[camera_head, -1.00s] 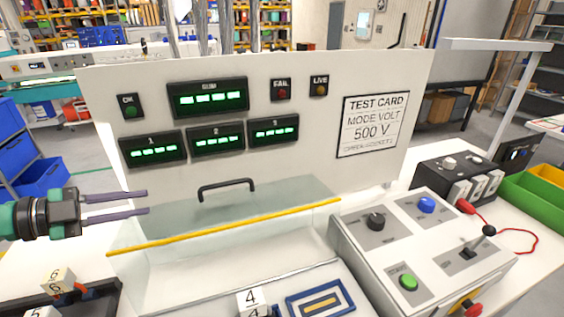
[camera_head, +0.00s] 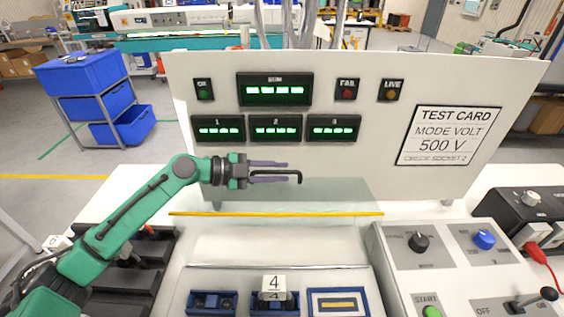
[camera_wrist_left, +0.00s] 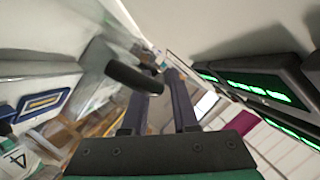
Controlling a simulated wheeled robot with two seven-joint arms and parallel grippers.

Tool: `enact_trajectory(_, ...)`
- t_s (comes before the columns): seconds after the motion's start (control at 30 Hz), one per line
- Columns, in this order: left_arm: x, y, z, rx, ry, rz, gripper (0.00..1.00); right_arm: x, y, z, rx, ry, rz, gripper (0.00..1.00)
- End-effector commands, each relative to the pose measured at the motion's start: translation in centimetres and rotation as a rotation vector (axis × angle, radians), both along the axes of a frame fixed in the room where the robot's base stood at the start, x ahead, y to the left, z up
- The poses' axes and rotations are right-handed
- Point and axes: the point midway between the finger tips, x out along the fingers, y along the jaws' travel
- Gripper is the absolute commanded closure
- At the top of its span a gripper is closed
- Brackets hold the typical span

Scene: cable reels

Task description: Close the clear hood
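The clear hood (camera_head: 320,197) is a see-through panel with a yellow strip (camera_head: 290,214) along its lower edge, in front of the white test panel. Its black handle (camera_head: 298,176) stands above the strip; in the left wrist view the handle (camera_wrist_left: 128,75) is a thick dark bar. My left gripper (camera_head: 287,171) is at the handle, its fingers pointing right and overlapping the handle's left part. In the left wrist view its two fingers (camera_wrist_left: 173,85) are apart, with the bar's end crossing near the left finger. I cannot tell whether they touch. My right gripper is out of view.
The white test panel (camera_head: 370,175) with green displays stands behind the handle. Blue sockets (camera_head: 212,302) and a block marked 4 (camera_head: 273,284) lie below the hood. A control box (camera_head: 450,262) with knobs and a lever stands at the right, black trays (camera_head: 150,250) at the left.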

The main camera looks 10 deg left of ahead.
Motion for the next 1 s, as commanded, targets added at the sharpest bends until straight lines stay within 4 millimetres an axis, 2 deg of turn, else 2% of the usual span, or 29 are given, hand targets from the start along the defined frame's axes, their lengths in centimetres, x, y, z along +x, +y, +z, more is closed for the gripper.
enact_trajectory(0.1, 0.54, -0.95, -0.08, 0.0, -0.001, -0.001, 0.73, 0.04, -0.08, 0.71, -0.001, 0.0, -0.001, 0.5)
enact_trajectory(0.33, 0.59, -1.08, -0.43, 0.002, -0.001, 0.0, 0.73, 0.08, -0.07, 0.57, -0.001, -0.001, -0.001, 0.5)
enact_trajectory(0.37, 0.59, -1.08, -0.43, 0.002, -0.001, 0.0, 0.77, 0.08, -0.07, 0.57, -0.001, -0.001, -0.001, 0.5)
enact_trajectory(0.4, 0.59, -1.07, -0.43, 0.002, -0.001, 0.0, 0.92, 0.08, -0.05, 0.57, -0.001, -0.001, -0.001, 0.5)
enact_trajectory(0.43, 0.58, -1.06, -0.42, 0.003, 0.0, -0.001, 1.0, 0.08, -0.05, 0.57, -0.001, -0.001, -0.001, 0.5)
enact_trajectory(1.0, 0.55, -1.04, -0.46, 0.002, 0.002, -0.001, 1.0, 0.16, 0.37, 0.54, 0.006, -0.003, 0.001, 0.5)
